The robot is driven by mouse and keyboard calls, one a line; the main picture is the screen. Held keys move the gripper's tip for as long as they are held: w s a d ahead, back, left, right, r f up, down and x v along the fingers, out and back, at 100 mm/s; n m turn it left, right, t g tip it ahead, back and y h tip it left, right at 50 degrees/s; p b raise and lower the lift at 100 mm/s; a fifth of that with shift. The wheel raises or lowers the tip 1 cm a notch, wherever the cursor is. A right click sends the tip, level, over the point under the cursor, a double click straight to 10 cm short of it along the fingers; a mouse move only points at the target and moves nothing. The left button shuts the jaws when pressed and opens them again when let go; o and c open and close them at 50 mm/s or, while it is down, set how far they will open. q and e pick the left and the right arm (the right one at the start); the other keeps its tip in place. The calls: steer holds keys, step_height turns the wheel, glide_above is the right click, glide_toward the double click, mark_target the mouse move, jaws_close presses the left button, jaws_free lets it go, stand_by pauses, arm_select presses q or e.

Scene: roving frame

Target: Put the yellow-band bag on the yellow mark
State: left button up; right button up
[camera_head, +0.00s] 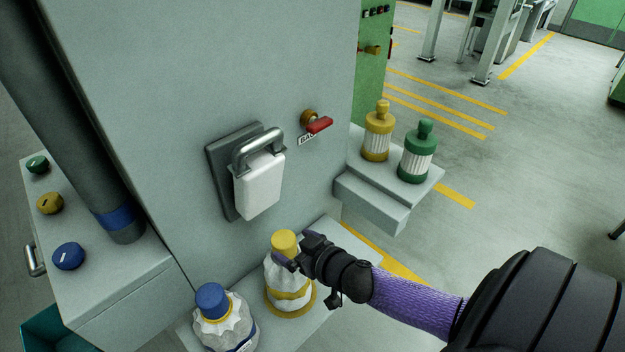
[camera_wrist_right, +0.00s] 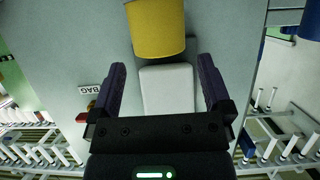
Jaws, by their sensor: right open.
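The yellow-band bag (camera_head: 288,276) is a pale pleated bag with a yellow cap and a yellow band. It stands upright on the low grey shelf. A round yellow mark (camera_head: 291,312) shows around its foot, mostly covered by the bag. My right gripper (camera_head: 293,255) is open at the bag's upper part, just below the cap. In the right wrist view the yellow cap (camera_wrist_right: 157,30) lies just beyond the spread fingertips (camera_wrist_right: 161,68), with a gap between them. I cannot tell whether a finger touches the bag. My left gripper is not in view.
A blue-capped bag (camera_head: 228,325) stands close to the left on the same shelf. Yellow (camera_head: 377,130) and green (camera_head: 417,152) bottles stand on a side ledge.

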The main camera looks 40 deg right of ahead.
steer(key=a+p+v, duration=0.1)
steer(key=v, duration=0.6)
steer(key=s+d+f+g+h, duration=0.1)
steer(key=s+f+g, duration=0.2)
steer(key=s+f, duration=0.45)
steer(key=s+d+f+g+h, duration=0.1)
steer(key=s+f+g, duration=0.3)
steer(key=f, duration=0.7)
steer(key=s+a+f+n+g, duration=0.1)
steer(key=s+a+f+g, duration=0.1)
steer(key=s+a+f, duration=0.2)
steer(key=s+a+f+g, duration=0.3)
steer(key=s+a+f, duration=0.1)
steer(key=s, duration=0.7)
steer(key=shift+s+a+f+n+g+y, duration=0.3)
steer(key=shift+s+a+f+n, duration=0.1)
steer(key=shift+f, duration=0.15)
steer(key=shift+d, duration=0.1)
steer(key=shift+w, duration=0.1)
